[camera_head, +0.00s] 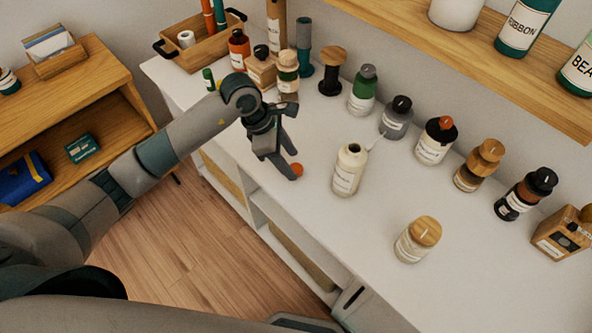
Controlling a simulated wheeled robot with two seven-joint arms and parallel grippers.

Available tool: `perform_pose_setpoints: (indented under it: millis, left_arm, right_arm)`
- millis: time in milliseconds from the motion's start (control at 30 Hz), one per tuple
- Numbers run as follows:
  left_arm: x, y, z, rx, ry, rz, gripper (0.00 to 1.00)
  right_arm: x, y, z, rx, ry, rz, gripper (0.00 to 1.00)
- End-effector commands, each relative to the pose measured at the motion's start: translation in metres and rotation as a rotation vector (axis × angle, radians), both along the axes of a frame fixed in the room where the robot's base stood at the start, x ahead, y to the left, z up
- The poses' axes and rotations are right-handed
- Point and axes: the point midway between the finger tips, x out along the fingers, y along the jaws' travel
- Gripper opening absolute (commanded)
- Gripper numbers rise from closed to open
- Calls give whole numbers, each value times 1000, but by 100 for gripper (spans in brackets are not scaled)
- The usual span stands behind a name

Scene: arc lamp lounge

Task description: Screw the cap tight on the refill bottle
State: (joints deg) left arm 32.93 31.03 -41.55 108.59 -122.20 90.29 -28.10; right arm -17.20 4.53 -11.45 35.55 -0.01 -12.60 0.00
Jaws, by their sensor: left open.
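An uncapped cream bottle (349,172) with a white label and a dark open mouth stands upright on the white counter (310,225); it appears to be the refill bottle. A small orange-red cap (297,170) shows at the lower fingertip of my left gripper (291,143), to the left of the bottle. The finger partly hides the cap, and I cannot tell whether it rests on the counter. My left gripper is open, with its fingers spread, and is apart from the bottle. My right gripper is not in view.
Several bottles, including a green one (363,92) and an orange-capped one (435,142), line the back of the counter. A wood-lidded jar (417,240) stands in front. A wooden tray (200,48) is at the far left. The wooden shelf (480,62) overhangs behind.

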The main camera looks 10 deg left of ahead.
Motion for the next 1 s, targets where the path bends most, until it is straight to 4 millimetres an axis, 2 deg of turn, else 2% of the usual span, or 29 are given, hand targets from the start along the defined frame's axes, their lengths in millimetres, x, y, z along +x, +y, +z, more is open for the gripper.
perform_pose_setpoints:
  millis: [100, 200, 433, 733, 900, 1000]
  left_arm:
    - [1, -7, -17, -2, 3, -1, 51]
    - [2, -9, -23, 0, 1, 0, 51]
    - [3, -10, -24, 1, 0, 0, 51]
    - [2, -10, -24, 1, 0, 0, 51]
    - [2, -10, -24, 1, 0, 0, 11]
    - [2, -10, -24, 1, 0, 0, 8]
  right_arm:
    - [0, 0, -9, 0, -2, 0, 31]
    - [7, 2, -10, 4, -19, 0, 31]
    - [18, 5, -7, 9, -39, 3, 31]
    - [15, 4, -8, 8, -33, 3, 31]
    - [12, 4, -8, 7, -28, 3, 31]
    - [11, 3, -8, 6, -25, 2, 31]
